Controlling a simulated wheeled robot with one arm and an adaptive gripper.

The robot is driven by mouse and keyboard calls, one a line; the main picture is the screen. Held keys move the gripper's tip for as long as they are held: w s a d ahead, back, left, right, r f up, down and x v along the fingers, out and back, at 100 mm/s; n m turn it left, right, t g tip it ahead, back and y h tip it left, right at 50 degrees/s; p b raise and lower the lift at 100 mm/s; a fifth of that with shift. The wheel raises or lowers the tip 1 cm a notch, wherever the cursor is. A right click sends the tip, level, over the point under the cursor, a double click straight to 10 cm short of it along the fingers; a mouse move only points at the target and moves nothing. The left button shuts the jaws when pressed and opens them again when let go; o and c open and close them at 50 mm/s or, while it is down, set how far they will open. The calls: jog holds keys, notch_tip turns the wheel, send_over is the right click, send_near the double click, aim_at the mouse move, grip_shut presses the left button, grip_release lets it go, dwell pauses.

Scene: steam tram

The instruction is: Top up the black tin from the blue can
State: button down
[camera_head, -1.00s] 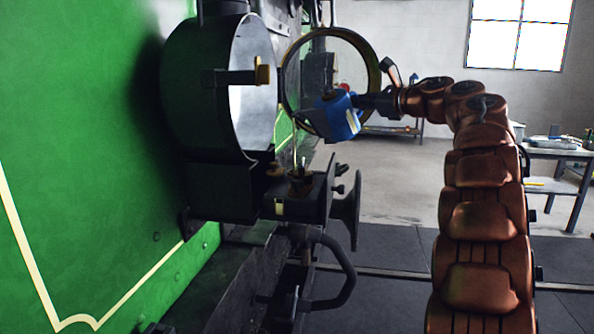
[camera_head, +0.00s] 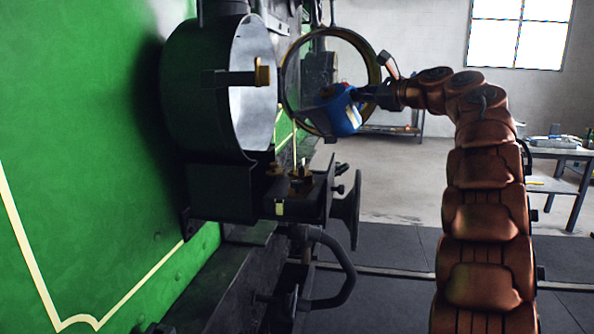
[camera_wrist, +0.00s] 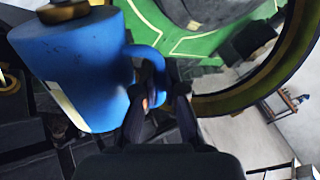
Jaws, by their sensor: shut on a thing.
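The blue can (camera_head: 343,117) hangs in the air before the round brass-rimmed opening, tilted, with an orange-brown cap. My gripper (camera_head: 362,97) holds it from the right. In the wrist view the can (camera_wrist: 80,70) fills the left side, and my gripper (camera_wrist: 163,90) is shut on its loop handle (camera_wrist: 148,58). A dark box (camera_head: 300,200) with brass-coloured fittings on top sits below and left of the can; it may be the black tin, but I cannot tell for sure. A thin pale upright line shows above it; I cannot tell if it is liquid.
A green tram side (camera_head: 90,130) fills the left. A black round lamp-like housing (camera_head: 205,95) and the brass-rimmed round glass (camera_head: 375,75) stand close around the can. A workbench (camera_head: 560,153) is at the far right. Open floor lies between.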

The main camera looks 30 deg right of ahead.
jog(key=shift+r, duration=0.15)
dwell(0.4)
jog(key=shift+a+r+n, duration=0.2)
jog(key=shift+r+n, duration=0.2)
jog(key=shift+r, duration=0.35)
jog(key=shift+f, duration=0.1)
dwell(0.5)
jog(key=shift+d+f, duration=0.15)
jog(key=shift+f, duration=0.25)
jog(key=shift+r, duration=0.2)
dwell(0.7)
jog(key=shift+a+r+p, duration=0.3)
jog(key=shift+r, duration=0.4)
jog(key=shift+f, duration=0.15)
dwell(0.5)
jog(key=shift+d+f+b, duration=0.2)
jog(key=shift+f+b, duration=0.15)
jog(key=shift+f, duration=0.05)
